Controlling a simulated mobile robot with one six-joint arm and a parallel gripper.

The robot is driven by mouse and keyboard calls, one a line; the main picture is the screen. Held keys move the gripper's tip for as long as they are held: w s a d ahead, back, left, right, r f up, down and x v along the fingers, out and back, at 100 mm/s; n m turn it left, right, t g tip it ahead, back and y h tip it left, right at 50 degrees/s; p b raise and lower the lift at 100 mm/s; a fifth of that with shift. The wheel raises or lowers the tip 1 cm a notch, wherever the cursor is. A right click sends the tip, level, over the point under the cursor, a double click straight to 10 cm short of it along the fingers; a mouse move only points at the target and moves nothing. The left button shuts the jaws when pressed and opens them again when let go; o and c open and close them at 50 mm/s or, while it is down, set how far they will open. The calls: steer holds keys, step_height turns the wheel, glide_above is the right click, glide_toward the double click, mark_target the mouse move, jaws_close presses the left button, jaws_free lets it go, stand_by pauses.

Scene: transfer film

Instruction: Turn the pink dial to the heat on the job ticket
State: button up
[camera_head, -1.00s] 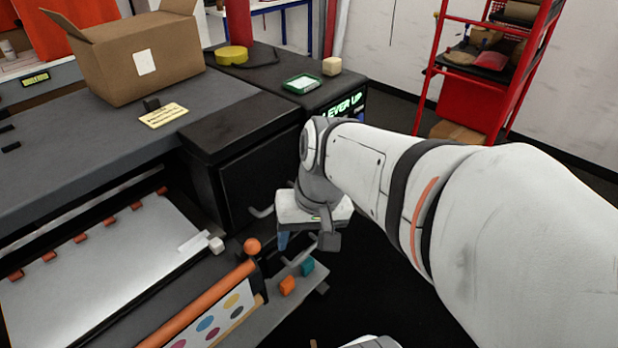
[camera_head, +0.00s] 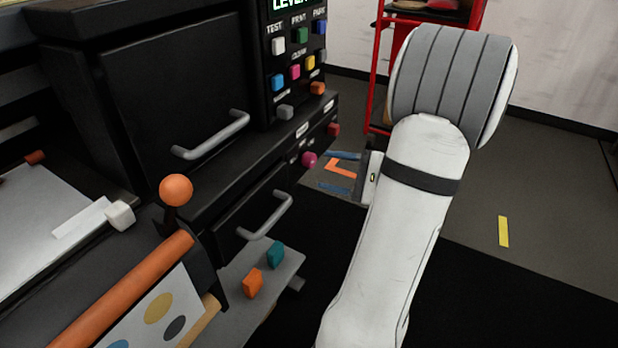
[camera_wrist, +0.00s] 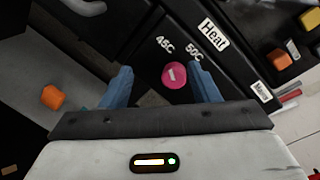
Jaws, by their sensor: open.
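The pink dial (camera_head: 309,159) sits on the front of the black machine, left of my gripper (camera_head: 326,171) in the head view. In the wrist view the dial (camera_wrist: 174,75) is a round pink knob with a short white mark, below the labels 45C and 50C. My gripper (camera_wrist: 160,72) is open, its two blue fingers on either side of the dial in that picture, the right finger nearer. In the head view the fingertips look short of the dial. No job ticket is in view now.
A sign reading Heat (camera_wrist: 213,34) is beside the dial. Coloured buttons (camera_head: 295,72) sit on the panel above. Drawer handles (camera_head: 268,216) stick out to the left. An orange block (camera_head: 252,283) and a teal block (camera_head: 276,254) lie on a low grey shelf. Dark floor lies to the right.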

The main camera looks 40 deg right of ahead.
mark_target(314, 162)
steer(key=shift+m+t+h, duration=0.7)
steer(key=shift+m+t, duration=0.1)
steer(key=shift+t, duration=0.1)
steer(key=w+b, duration=0.1)
steer(key=w, duration=0.1)
steer(key=w+f, duration=0.1)
steer(key=w, duration=0.1)
steer(key=w+f+b, duration=0.1)
steer(key=w, duration=0.1)
steer(key=shift+w+d+b, duration=0.25)
steer(key=shift+w+b, duration=0.05)
steer(key=shift+w, duration=0.1)
